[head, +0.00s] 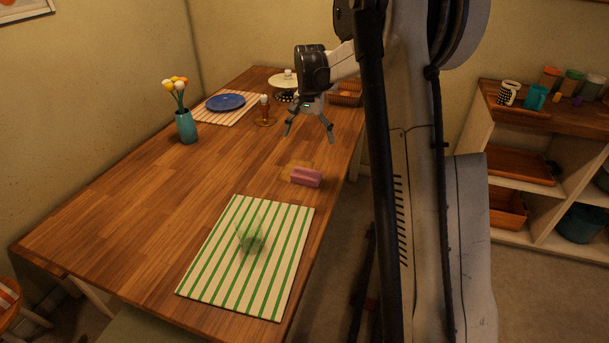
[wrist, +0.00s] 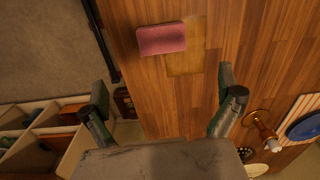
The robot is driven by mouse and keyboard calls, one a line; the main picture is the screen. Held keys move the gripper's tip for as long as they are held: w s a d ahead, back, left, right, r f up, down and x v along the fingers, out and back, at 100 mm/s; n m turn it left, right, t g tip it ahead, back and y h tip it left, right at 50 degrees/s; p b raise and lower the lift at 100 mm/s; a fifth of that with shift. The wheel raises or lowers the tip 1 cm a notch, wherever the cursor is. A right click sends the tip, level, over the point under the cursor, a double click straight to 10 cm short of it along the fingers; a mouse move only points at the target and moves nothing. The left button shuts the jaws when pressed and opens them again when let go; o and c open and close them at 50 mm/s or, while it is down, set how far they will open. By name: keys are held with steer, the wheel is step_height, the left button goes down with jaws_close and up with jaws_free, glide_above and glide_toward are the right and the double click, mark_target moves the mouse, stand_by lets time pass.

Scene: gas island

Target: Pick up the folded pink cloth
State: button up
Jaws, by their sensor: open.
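The folded pink cloth (head: 306,177) lies on the wooden table near its right edge, beyond the striped placemat. In the wrist view the pink cloth (wrist: 162,39) lies flat beside a lighter tan square patch (wrist: 186,55) on the wood. My gripper (head: 309,138) is open and empty above the table, farther back than the cloth. In the wrist view my gripper (wrist: 165,95) has its two fingers wide apart, with the cloth ahead of them and not between them.
A green-striped placemat (head: 220,265) with a clear green glass (head: 252,240) is at the front. A teal vase with flowers (head: 187,125), a blue plate (head: 225,102), an egg-cup-like stand (head: 265,115) and a basket (head: 346,94) stand farther back. The table's left middle is clear.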

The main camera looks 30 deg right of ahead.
steer(key=f, duration=0.1)
glide_above(307, 171)
steer(key=f, duration=0.8)
steer(key=shift+s+d+f+b, duration=0.15)
steer(key=shift+d+f+b, duration=0.2)
steer(key=shift+d+b, duration=0.05)
steer(key=shift+a+f+b, duration=0.15)
steer(key=shift+a+f, duration=0.05)
steer(key=shift+f, duration=1.1)
steer(key=shift+a+f+b, duration=0.15)
steer(key=shift+f, duration=1.15)
steer(key=c, duration=1.2)
steer(key=shift+r, duration=0.1)
